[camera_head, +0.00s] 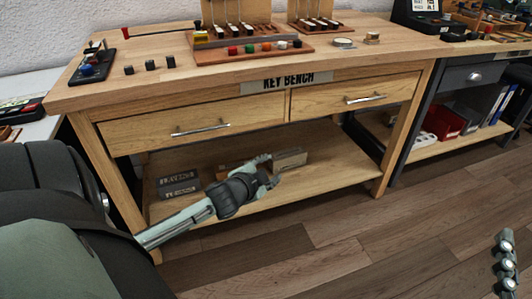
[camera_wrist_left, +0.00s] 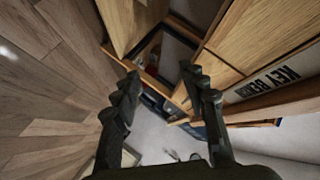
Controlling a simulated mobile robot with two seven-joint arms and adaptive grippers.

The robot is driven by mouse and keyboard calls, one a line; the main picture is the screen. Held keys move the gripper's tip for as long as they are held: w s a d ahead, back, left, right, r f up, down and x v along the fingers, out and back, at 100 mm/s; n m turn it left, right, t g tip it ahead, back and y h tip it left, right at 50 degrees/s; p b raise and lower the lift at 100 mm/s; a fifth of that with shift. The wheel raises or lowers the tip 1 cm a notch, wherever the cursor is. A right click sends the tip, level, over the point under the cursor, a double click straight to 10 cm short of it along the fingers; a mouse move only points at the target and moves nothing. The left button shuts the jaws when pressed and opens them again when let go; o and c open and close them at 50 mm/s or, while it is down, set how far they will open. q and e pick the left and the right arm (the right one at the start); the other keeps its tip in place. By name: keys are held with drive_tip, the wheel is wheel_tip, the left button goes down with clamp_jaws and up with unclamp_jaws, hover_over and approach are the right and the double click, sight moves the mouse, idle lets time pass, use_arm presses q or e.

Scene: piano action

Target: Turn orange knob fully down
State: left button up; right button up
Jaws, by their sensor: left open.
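The small orange knob (camera_head: 266,46) sits in a row of coloured knobs on a reddish-brown wooden board (camera_head: 222,57) on top of the bench. My left gripper (camera_head: 270,172) is in front of the bench, below the drawers and well below and apart from the knob. In the left wrist view my left gripper (camera_wrist_left: 165,88) has its two fingers spread, with nothing between them. The knob cannot be made out in that view. Part of my right gripper (camera_head: 506,265) shows at the lower right edge; its jaw state is unclear.
The key bench (camera_head: 350,62) has two drawers with metal handles, and its front edge lies between my left gripper and the board. Small dark pieces and a blue-knobbed device (camera_head: 88,70) stand at the left. A dark cabinet (camera_head: 470,75) stands at the right. The floor in front is clear.

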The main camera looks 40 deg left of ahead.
use_arm(q)
drive_tip(key=shift+n+g, duration=0.5)
drive_tip(key=shift+g, duration=0.1)
drive_tip(key=shift+s+d+f, duration=0.3)
drive_tip(key=shift+s+f, duration=0.3)
drive_tip(key=shift+f, duration=0.25)
drive_tip(key=shift+s+d+f, duration=0.3)
drive_tip(key=shift+s+f, duration=0.3)
drive_tip(key=shift+f, duration=0.2)
